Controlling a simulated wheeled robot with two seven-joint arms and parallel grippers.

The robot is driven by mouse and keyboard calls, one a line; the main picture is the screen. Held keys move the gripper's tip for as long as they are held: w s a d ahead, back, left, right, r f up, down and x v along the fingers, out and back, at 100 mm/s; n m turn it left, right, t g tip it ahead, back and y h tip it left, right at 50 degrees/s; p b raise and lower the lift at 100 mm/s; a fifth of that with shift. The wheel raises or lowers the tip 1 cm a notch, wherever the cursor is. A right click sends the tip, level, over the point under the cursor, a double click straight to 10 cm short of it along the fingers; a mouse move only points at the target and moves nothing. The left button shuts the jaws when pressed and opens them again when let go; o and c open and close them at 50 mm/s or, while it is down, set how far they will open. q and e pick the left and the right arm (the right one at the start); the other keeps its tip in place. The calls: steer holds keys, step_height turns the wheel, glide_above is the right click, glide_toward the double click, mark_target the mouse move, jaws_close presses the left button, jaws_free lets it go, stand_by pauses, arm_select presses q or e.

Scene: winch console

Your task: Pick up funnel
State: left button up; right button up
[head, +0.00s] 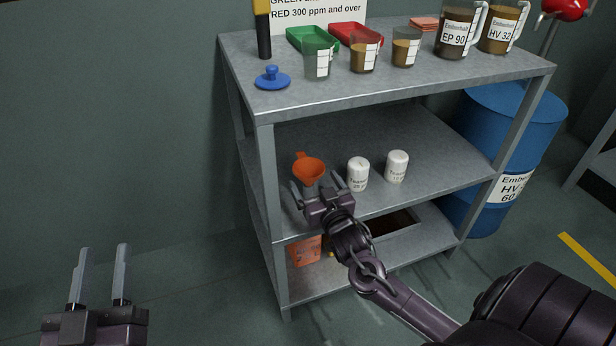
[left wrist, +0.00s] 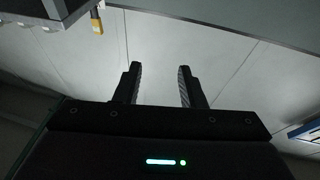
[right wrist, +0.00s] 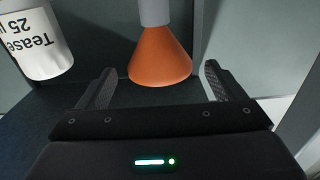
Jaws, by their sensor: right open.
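The orange funnel (head: 308,169) is on the middle shelf of the grey rack, at its left front part. In the right wrist view the funnel (right wrist: 160,56) shows its orange cone and a grey part at the top of the picture. My right gripper (head: 319,186) is open at the funnel, with its fingers apart on either side of the cone in the right wrist view (right wrist: 155,85); whether they touch it I cannot tell. My left gripper (head: 100,275) is open and empty, off to the left over the floor; it also shows in the left wrist view (left wrist: 158,85).
Two white containers (head: 358,174) (head: 397,166) stand right of the funnel. The top shelf (head: 330,95) above holds beakers, jugs, trays and a blue lid (head: 272,78). A rack post (head: 268,190) stands left of the funnel. A blue drum (head: 510,130) is at right.

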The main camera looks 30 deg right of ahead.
steer(key=b+x, duration=0.1)
steer(key=x, duration=0.3)
steer(key=shift+r, duration=0.1)
steer(key=shift+w, duration=0.2)
steer(key=c, duration=1)
arm_select(q)
steer(key=s+a+r+t+h, duration=0.2)
steer(key=s+r+t, duration=0.2)
steer(key=r, duration=0.6)
steer(key=shift+a+t+h, duration=0.15)
steer(key=shift+t+h, duration=0.25)
steer(key=shift+t, duration=0.2)
arm_select(e)
steer(key=shift+r, duration=0.1)
